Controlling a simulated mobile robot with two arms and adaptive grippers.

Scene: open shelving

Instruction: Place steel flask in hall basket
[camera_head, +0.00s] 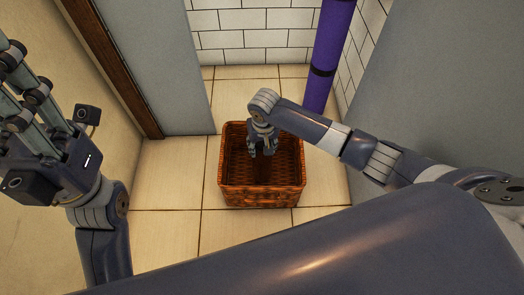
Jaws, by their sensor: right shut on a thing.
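The hall basket (262,195) is a reddish-brown woven box, open at the top, standing on the tiled floor in the middle of the head view. My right gripper (263,153) points down over the basket's opening, inside its outline from above. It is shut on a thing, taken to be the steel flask. The flask itself cannot be made out; the gripper and the dark basket interior hide it. My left gripper (20,80) is raised at the left edge, far from the basket. Its fingertips are not clear enough to tell their opening.
A purple rolled mat (331,50) with a dark strap stands upright behind the basket at the right. A grey panel (165,65) and wooden trim (120,75) are at left, a grey surface (430,90) at right. Floor tiles (170,175) left of the basket are clear.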

